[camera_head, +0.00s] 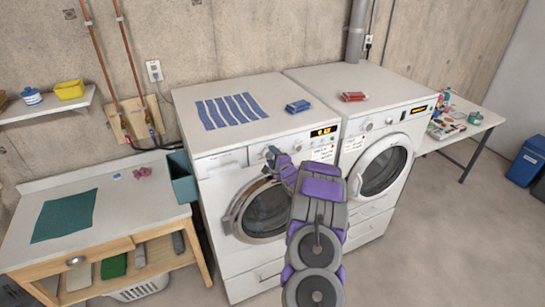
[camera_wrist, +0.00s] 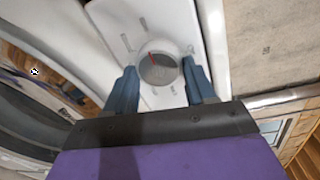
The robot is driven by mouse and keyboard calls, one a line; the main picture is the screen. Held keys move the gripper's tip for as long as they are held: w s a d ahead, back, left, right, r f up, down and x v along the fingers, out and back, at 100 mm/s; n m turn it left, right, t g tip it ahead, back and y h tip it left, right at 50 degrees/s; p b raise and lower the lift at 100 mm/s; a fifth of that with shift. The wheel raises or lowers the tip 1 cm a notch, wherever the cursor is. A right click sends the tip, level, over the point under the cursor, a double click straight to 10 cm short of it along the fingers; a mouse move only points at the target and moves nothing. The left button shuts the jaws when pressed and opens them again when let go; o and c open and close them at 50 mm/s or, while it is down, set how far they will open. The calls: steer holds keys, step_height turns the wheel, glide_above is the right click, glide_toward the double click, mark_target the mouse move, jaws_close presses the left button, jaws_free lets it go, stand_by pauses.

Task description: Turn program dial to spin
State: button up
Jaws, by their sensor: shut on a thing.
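The program dial (camera_wrist: 158,66) is a round light knob with a red pointer line, seen in the wrist view on a white panel with small printed marks around it. The print is too blurred to read. My gripper (camera_wrist: 160,85) has its two blue-grey fingers on either side of the dial and is shut on it. In the head view my gripper (camera_head: 272,155) is at the front panel of the left white washing machine (camera_head: 225,185), above its round door. My purple arm hides part of this machine's front, and the dial is mostly covered there.
The left machine's round door (camera_head: 262,210) is just below my gripper. A second white machine (camera_head: 375,170) stands close on the right. A striped cloth (camera_head: 230,110) and a blue folded item (camera_head: 298,106) lie on top. A wooden bench (camera_head: 110,235) is at left; open floor lies at right.

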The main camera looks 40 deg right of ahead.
steer(key=shift+f, duration=0.35)
steer(key=o, duration=0.8)
steer(key=shift+o, duration=1.2)
steer(key=shift+w+d, duration=0.1)
steer(key=shift+d, duration=0.05)
steer(key=shift+r, duration=0.15)
steer(key=shift+s+a, duration=0.2)
steer(key=shift+s, duration=0.4)
steer(key=b+v, duration=0.3)
steer(key=v, duration=1.3)
steer(key=shift+d, duration=0.1)
